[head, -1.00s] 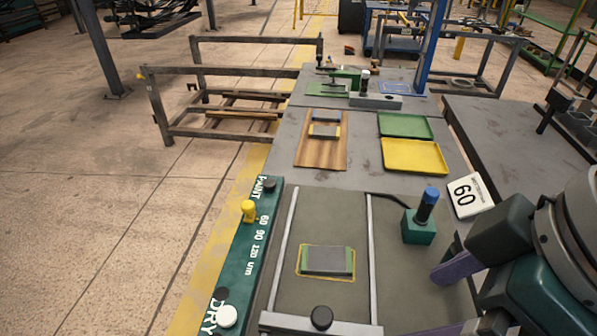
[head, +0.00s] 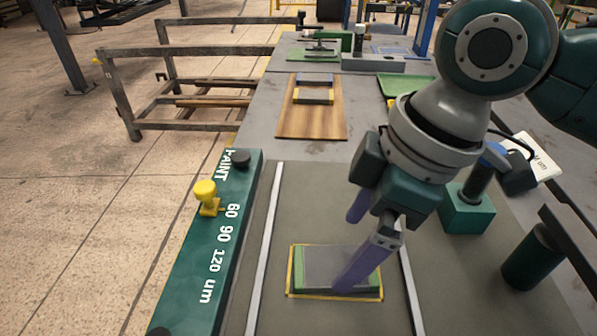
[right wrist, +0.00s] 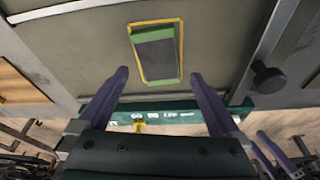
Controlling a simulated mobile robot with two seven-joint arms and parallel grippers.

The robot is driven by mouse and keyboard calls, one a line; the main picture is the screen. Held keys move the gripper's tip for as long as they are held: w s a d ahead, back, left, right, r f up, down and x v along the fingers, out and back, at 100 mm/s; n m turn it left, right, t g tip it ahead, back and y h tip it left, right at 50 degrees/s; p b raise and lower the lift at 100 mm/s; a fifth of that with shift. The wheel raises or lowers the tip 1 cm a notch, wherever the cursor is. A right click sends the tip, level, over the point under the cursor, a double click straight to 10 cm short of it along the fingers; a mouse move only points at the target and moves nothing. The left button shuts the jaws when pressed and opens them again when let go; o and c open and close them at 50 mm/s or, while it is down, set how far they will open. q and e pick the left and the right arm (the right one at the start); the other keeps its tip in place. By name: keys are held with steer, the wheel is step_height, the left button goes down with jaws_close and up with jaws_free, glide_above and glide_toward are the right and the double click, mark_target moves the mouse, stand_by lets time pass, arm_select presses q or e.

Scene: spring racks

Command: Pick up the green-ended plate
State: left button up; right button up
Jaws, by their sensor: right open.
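The green-ended plate is a flat grey plate (head: 318,264) with a green strip at each end. It lies flat inside a yellow outline on the grey bed, and also shows in the right wrist view (right wrist: 155,55). My right gripper (head: 349,252) is open and empty, pointing down at the plate. In the head view one purple finger covers part of its right half. In the right wrist view the fingertips (right wrist: 160,76) spread wider than the plate, whose near end shows between them. Exact height is unclear. Purple finger-like parts at that view's lower right may be my left gripper (right wrist: 277,155).
A teal strip (head: 215,240) with a yellow knob (head: 207,197) runs along the left. Metal rails flank the plate. A teal block with a blue-topped post (head: 468,205) stands to the right. A wooden board (head: 312,120) with yellow- and blue-ended plates lies beyond.

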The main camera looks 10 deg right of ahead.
mark_target(335, 264)
steer(key=b+x, duration=0.1)
steer(key=x, duration=0.3)
steer(key=shift+f, duration=0.4)
steer(key=shift+c, duration=0.2)
jaws_close()
steer(key=shift+w+r, duration=0.1)
steer(key=shift+r, duration=0.05)
